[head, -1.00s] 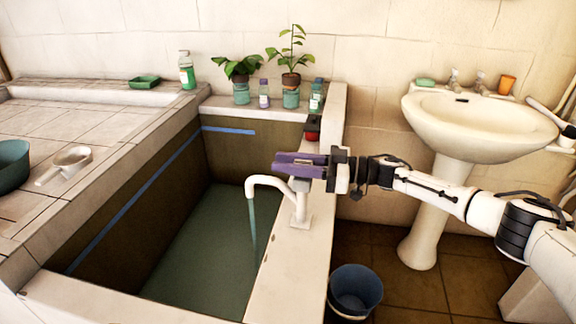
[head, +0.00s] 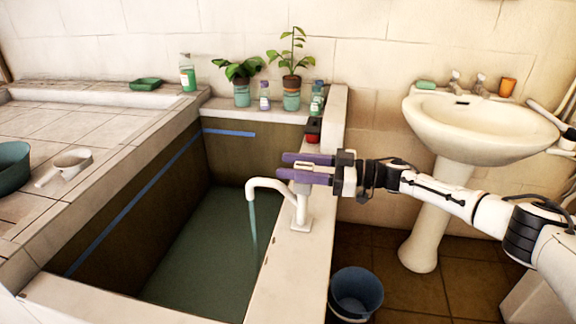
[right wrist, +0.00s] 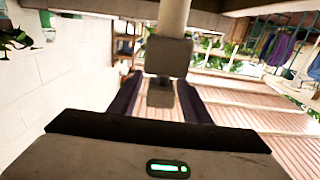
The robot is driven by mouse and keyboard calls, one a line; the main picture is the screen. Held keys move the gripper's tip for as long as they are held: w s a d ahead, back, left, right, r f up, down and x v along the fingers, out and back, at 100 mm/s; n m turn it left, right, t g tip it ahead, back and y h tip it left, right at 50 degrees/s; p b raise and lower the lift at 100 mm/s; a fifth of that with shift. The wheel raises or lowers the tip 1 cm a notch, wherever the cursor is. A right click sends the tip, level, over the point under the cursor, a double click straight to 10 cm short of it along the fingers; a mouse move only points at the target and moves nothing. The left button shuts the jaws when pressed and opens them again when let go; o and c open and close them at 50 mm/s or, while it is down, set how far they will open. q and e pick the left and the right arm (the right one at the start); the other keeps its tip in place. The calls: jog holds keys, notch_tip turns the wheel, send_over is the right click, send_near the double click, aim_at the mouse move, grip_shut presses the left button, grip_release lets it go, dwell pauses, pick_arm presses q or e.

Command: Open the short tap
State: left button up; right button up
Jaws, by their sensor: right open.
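The white tap (head: 301,212) stands on the ledge of the deep basin, its bent spout (head: 265,184) reaching left over the water. A thin stream of water (head: 253,228) falls from the spout. My right gripper (head: 284,166) is open, its purple fingers at the top of the tap. In the right wrist view, the gripper (right wrist: 158,82) has a small grey block (right wrist: 160,93) between its fingers, below a larger grey block (right wrist: 168,57) of the tap. I cannot tell whether the fingers touch it. My left gripper is not in view.
A red-and-black object (head: 313,130) sits on the ledge beyond the gripper. Potted plants (head: 291,72) and bottles stand at the back. A blue bucket (head: 355,292) is on the floor right of the ledge. A white washbasin (head: 478,120) stands at the right.

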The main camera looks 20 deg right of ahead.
jog(key=v, duration=0.9)
jog(key=shift+b, duration=0.3)
jog(key=shift+a, duration=0.1)
